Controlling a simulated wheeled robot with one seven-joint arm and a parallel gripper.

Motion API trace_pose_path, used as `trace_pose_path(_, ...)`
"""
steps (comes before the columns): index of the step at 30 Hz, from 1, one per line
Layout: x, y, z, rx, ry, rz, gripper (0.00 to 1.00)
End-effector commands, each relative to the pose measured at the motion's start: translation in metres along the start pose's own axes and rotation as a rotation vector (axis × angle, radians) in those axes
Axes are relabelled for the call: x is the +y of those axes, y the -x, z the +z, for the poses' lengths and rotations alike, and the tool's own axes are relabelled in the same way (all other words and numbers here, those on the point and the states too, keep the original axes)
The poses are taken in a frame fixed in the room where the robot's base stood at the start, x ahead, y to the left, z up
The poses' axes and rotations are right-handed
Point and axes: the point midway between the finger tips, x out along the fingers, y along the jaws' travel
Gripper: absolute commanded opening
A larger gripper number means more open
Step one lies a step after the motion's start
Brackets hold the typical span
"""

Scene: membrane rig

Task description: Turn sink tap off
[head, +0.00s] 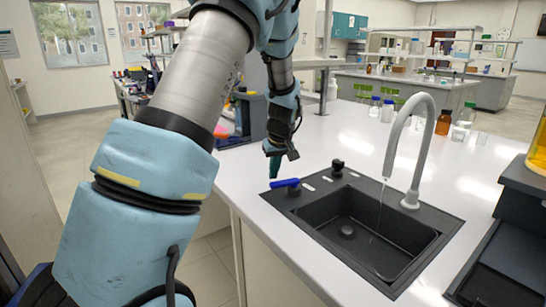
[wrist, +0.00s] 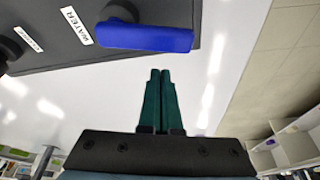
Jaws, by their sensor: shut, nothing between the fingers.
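A black sink (head: 365,225) is set in the white bench top. A tall white tap spout (head: 418,140) rises at its far right side, and a thin stream of water falls from it into the basin. A blue tap handle (head: 285,183) sits on the sink's left rim. In the wrist view the blue handle (wrist: 147,37) lies beside a "WATER" label. My gripper (head: 275,172) is shut and empty, pointing down just behind the handle. In the wrist view its green fingertips (wrist: 160,72) are together, apart from the handle, with a small gap between.
A black knob (head: 338,167) stands on the sink rim right of the blue handle. Bottles, including a brown one (head: 444,122), stand on the bench behind the spout. The white bench top (head: 340,133) behind the sink is mostly clear.

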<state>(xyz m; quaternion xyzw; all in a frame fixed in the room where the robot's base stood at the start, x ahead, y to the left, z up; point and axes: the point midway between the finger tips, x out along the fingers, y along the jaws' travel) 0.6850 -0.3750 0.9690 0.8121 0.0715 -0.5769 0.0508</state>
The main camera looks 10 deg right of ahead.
Motion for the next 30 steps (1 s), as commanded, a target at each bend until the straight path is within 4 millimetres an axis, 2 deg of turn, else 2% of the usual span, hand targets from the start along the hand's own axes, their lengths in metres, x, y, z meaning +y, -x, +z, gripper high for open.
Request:
trace_pose_path(1, 0.0, 0.006, 0.005, 0.0, -0.002, 0.0, 0.0)
trace_pose_path(6, 0.0, 0.009, 0.018, 0.002, -0.001, 0.0, 0.0)
trace_pose_path(21, -0.001, 0.006, 0.026, 0.002, 0.002, -0.001, 0.0)
trace_pose_path(30, -0.004, 0.013, 0.036, 0.001, 0.094, -0.033, 0.0)
